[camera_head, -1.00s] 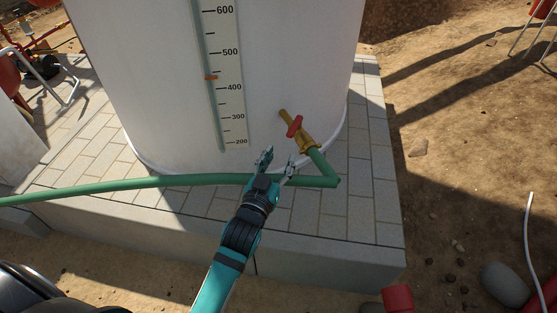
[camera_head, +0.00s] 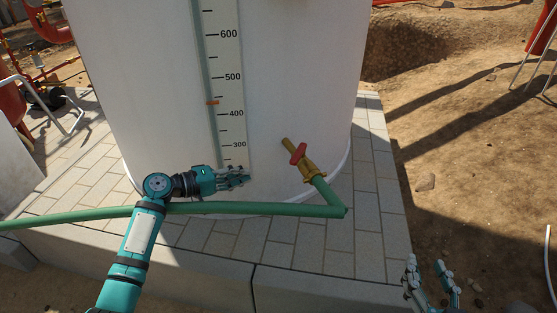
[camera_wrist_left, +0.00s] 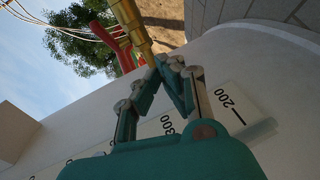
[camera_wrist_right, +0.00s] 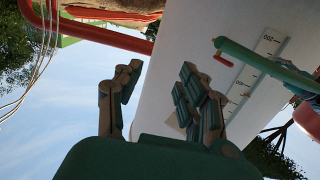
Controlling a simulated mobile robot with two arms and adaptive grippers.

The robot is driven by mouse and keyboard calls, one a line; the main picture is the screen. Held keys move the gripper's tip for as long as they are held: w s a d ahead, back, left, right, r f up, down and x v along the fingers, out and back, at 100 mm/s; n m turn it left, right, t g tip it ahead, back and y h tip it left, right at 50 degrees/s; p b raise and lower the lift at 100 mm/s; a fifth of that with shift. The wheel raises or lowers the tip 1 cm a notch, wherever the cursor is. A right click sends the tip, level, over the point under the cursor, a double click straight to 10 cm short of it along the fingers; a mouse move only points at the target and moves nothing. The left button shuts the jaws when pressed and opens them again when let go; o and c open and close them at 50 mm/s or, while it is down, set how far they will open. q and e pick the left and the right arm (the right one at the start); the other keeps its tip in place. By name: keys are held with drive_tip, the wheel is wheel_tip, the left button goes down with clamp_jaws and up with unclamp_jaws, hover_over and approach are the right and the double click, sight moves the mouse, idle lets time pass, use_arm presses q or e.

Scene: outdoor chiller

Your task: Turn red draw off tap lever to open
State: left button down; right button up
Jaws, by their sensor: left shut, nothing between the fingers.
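The red tap lever (camera_head: 298,153) sits on a brass tap (camera_head: 312,169) low on the white tank (camera_head: 290,80). The lever lies crosswise over the tap body. My left gripper (camera_head: 247,176) is shut and empty, to the left of the lever and apart from it, in front of the tank's scale. In the left wrist view the red lever (camera_wrist_left: 121,46) and brass pipe (camera_wrist_left: 130,18) show beyond the closed fingertips (camera_wrist_left: 165,62). My right gripper (camera_head: 428,268) is open and empty at the bottom right, well away from the tap. Its spread fingers (camera_wrist_right: 160,75) show in the right wrist view.
A green hose (camera_head: 240,209) runs from the tap leftward across the paved plinth (camera_head: 365,235), below my left gripper. The tank's scale (camera_head: 229,90) stands left of the tap. Bare dirt (camera_head: 450,190) lies to the right. A white pipe (camera_head: 549,262) is at the right edge.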

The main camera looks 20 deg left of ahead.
sight(298, 157)
use_arm(q)
wheel_tip(298, 157, up, 6)
drive_tip(key=s+a+h, duration=0.1)
drive_tip(key=a+h, duration=0.2)
drive_tip(key=w+d+b, duration=0.2)
drive_tip(key=w+d, duration=0.4)
drive_tip(key=d, duration=0.6)
use_arm(e)
wheel_tip(298, 157, up, 11)
drive_tip(key=s+t+y, duration=0.2)
drive_tip(key=s+t, duration=0.1)
drive_tip(key=t, duration=0.4)
drive_tip(key=shift+a+r+t+y, duration=0.15)
drive_tip(key=shift+a+t+y, duration=0.15)
drive_tip(key=shift+a+y, duration=0.1)
use_arm(q)
drive_tip(key=shift+w+r, duration=0.1)
use_arm(e)
drive_tip(key=shift+w, duration=0.1)
